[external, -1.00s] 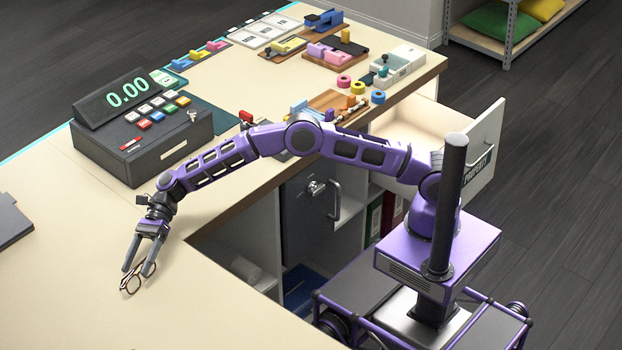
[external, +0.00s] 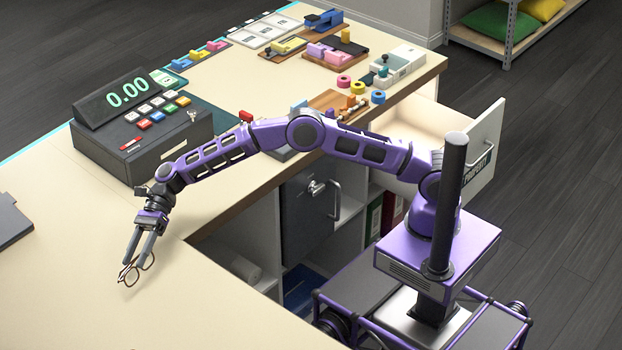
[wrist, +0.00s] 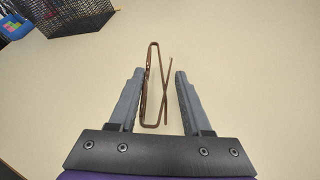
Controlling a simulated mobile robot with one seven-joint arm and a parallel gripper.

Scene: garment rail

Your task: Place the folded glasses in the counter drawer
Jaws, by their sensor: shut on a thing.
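The folded glasses (external: 128,274) are thin and brown-rimmed, at the counter's near-left part in the external view. My gripper (external: 137,259) points down and is shut on them. In the wrist view the glasses (wrist: 152,90) stand between the two grey fingers of my gripper (wrist: 160,76), reaching past the fingertips. How far they are above the top cannot be told exactly. The counter drawer (external: 484,142) is pulled open on the counter's right side, with a labelled white front and a pale interior partly hidden by my arm.
A cash register (external: 140,125) with keys stands behind my forearm. A wooden tray (external: 330,100) and tape rolls sit near the drawer. A dark flat object (external: 12,222) lies at the left edge. A black mesh holder (wrist: 75,14) shows in the wrist view. The counter around my gripper is clear.

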